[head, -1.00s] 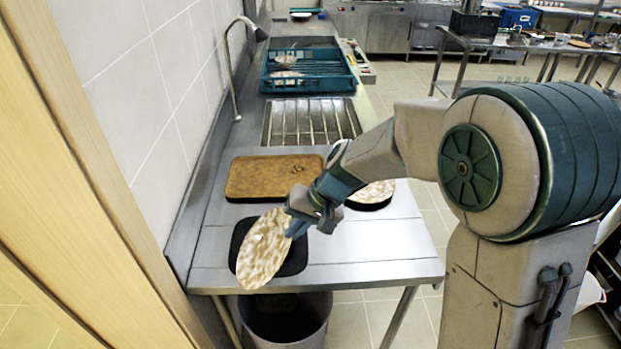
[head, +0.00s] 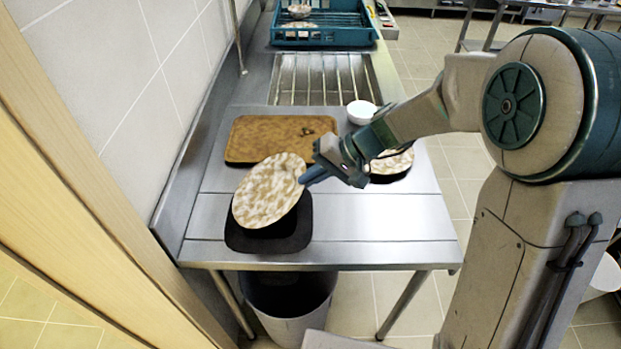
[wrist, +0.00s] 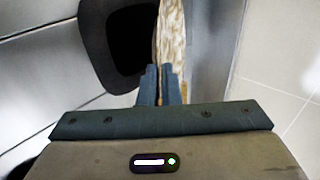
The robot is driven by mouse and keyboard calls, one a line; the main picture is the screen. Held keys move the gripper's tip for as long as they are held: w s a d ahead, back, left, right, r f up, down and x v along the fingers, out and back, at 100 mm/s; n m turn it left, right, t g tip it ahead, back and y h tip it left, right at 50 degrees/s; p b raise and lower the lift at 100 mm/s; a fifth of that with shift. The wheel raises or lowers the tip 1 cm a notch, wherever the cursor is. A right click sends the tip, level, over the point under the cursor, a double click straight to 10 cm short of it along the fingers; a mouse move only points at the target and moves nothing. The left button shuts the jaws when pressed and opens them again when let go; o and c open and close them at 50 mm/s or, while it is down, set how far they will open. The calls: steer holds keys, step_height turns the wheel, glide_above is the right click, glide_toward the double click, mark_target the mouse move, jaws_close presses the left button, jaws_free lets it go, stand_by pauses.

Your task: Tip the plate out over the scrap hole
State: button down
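My gripper (head: 306,180) is shut on the right edge of a mottled cream and brown plate (head: 266,192). The plate is held tilted above the worktop, its broad face towards the head camera. It hangs over the back left part of the black-rimmed scrap hole (head: 262,243), hiding much of the opening. In the wrist view the fingers (wrist: 163,85) pinch the plate (wrist: 172,35), seen nearly edge-on, beside the dark hole rim (wrist: 97,50). I make out no distinct food lump on the plate; its mottling makes this hard to tell.
A brown tray (head: 255,140) with small dark bits lies behind the hole. Another mottled plate (head: 398,160) and a white bowl (head: 361,112) sit to the right. A blue rack (head: 330,37) stands farther back. A bin (head: 292,325) is below. The worktop's front right is clear.

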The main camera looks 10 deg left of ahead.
steer(key=f+y+b, duration=0.1)
steer(key=f+b, duration=0.1)
steer(key=b, duration=0.1)
steer(key=f+y+b, duration=0.1)
steer(key=f+b, duration=0.2)
steer(key=f+y+b, duration=0.1)
steer(key=f+b, duration=0.1)
steer(key=b, duration=0.1)
steer(key=shift+d+f+g+y, duration=0.2)
steer(key=shift+d+g+y, duration=0.1)
steer(key=shift+d+y, duration=0.1)
steer(key=shift+w+d+f+y+b, duration=0.1)
steer(key=shift+f+y+b, duration=0.7)
steer(key=shift+f+b, duration=0.45)
steer(key=shift+r, duration=0.2)
